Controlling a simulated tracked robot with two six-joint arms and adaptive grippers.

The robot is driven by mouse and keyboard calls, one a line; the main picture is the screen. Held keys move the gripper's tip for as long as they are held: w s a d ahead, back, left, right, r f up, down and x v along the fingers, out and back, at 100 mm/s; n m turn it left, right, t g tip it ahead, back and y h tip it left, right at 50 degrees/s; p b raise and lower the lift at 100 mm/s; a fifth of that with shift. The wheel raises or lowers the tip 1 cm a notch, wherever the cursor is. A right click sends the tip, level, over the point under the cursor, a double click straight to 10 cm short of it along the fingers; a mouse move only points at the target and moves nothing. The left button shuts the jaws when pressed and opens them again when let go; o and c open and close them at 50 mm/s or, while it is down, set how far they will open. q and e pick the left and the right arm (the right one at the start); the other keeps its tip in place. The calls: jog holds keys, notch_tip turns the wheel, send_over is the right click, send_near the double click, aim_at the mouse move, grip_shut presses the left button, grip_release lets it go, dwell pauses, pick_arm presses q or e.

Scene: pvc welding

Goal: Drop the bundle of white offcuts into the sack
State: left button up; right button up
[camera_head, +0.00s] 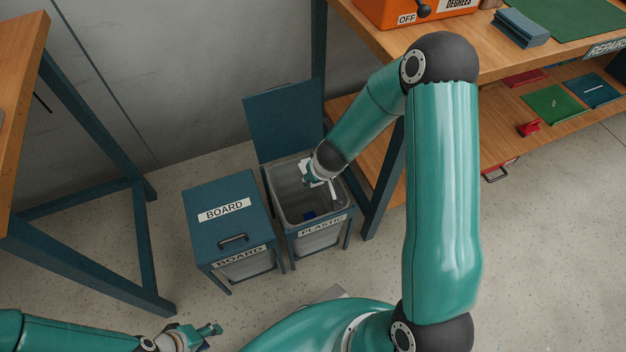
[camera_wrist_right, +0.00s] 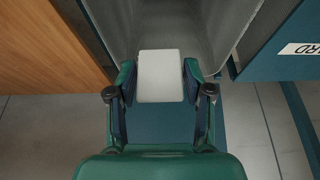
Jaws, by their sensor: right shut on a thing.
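The white offcuts (camera_wrist_right: 160,77) show in the right wrist view as a pale block between the two fingers of my right gripper (camera_wrist_right: 161,88). In the head view my right gripper (camera_head: 318,176) reaches down over the mouth of the open PLASTIC bin, and a bit of white (camera_head: 333,189) shows at it. The grey sack (camera_head: 288,190) lines this bin, and its inner wall also shows in the right wrist view (camera_wrist_right: 205,30). My left gripper (camera_head: 208,333) is at the bottom left, away from the bins, with its finger gap unclear.
The PLASTIC bin's blue lid (camera_head: 282,125) stands raised behind it. A small blue thing (camera_head: 309,214) lies inside the sack. The closed BOARD bin (camera_head: 215,225) stands to the left. A wooden bench (camera_head: 470,60) with shelves is at right, its leg close beside the bin.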

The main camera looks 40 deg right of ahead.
notch_tip(320, 180, down, 6)
jog(key=b, duration=0.6)
jog(key=shift+r, duration=0.25)
jog(key=o, duration=1.3)
jog(key=v, duration=1.2)
jog(key=shift+s+f, duration=0.1)
